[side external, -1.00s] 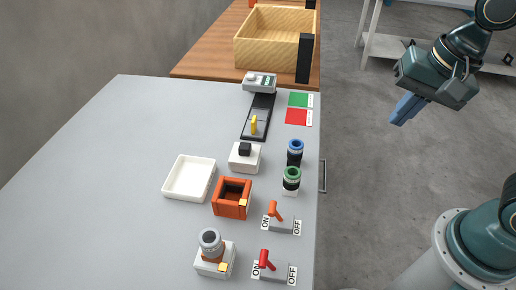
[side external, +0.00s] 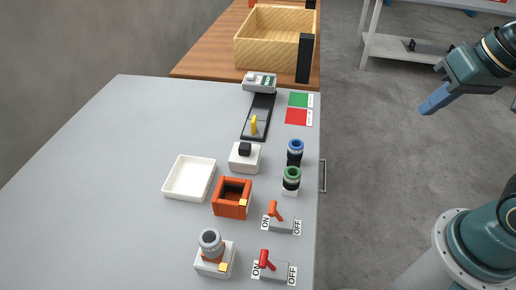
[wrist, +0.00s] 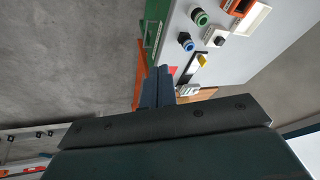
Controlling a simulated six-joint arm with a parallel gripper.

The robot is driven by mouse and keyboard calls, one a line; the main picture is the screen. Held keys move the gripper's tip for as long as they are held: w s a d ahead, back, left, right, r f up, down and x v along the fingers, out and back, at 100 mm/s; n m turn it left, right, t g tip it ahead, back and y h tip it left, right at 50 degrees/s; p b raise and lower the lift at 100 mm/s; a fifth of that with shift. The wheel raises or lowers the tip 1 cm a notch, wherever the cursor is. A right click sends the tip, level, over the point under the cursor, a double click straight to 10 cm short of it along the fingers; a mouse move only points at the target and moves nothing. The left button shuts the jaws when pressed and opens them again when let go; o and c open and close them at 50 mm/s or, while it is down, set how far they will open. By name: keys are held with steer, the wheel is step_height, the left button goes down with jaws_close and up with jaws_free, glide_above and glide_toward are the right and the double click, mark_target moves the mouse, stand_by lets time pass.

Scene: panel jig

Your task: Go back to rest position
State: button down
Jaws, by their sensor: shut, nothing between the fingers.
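My gripper (side external: 428,108) is at the right of the side external view, over open floor and clear of the grey panel table (side external: 90,150). Its blue fingers are together with nothing held. In the wrist view the shut fingers (wrist: 158,85) point toward the table's edge, with the panel parts beyond them.
On the table are a white tray (side external: 189,179), an orange box (side external: 233,198), blue (side external: 295,152) and green (side external: 291,180) knobs and two ON/OFF switches (side external: 279,222). A wooden bin (side external: 272,38) stands behind. A shelf rack (side external: 395,48) is behind my arm; the floor between is free.

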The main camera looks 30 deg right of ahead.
steer(key=s+d+n, duration=0.1)
steer(key=n, duration=0.1)
steer(key=s+r+n+t, duration=0.1)
steer(key=n, duration=0.1)
steer(key=shift+s+d, duration=0.2)
steer(key=shift+d, duration=0.2)
